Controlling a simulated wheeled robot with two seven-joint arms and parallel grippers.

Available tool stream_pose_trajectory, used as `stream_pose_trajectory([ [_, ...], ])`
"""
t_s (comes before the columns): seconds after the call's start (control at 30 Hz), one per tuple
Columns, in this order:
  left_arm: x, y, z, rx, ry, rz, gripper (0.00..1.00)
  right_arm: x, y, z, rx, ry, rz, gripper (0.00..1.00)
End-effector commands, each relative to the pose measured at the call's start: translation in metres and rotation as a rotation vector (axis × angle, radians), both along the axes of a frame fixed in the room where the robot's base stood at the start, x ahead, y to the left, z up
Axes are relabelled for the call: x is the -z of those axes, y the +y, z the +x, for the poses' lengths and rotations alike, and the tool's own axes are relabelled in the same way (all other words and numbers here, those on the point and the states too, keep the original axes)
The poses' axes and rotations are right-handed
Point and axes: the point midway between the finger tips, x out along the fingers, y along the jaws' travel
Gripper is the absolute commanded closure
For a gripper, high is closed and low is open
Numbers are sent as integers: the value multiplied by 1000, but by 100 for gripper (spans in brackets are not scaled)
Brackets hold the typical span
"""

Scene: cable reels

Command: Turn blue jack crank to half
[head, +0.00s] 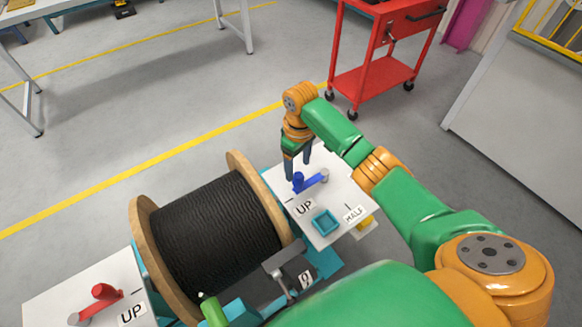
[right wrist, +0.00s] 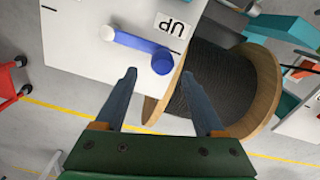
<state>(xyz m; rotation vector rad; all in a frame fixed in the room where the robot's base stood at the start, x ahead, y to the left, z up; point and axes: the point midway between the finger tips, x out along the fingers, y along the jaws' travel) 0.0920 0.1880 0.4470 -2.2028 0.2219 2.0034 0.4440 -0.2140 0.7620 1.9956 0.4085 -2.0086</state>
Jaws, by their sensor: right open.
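The blue jack crank (head: 311,183) sits on a white panel (head: 335,172) right of the cable reel. Its grey hub is to the right and its upright blue knob (head: 298,180) to the left, so the arm points toward the UP side. The UP label (head: 304,208) is just below the knob; the HALF label (head: 354,213) is at the panel's lower right. My right gripper (head: 298,167) is open and points down just above the knob. In the right wrist view the knob (right wrist: 162,63) shows just beyond the space between the fingertips (right wrist: 159,75). My left gripper is not in view.
The black cable reel (head: 215,228) with wooden flanges stands left of the panel. A teal square tray (head: 326,222) lies on the panel. A red crank (head: 103,293) is on another white panel at lower left. A red cart (head: 375,80) stands behind; grey floor is open between.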

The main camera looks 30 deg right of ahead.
Motion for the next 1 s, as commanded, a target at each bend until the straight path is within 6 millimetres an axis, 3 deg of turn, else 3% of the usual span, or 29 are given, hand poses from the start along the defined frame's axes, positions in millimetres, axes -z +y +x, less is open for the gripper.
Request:
stream_pose_trajectory([
  [0.13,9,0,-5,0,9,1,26,33,0,-2,1,5,-1,29],
  [0.3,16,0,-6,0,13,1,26,60,0,-1,0,1,-2,29],
  [0.6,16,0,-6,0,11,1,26,66,0,-1,-1,-1,-2,29],
  [0.67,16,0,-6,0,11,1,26,66,0,-1,-1,-1,-2,43],
  [0.87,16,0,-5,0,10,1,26,66,0,-1,-1,0,-1,96],
  [1.0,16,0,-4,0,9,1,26,65,0,-1,-1,0,-1,100],
])
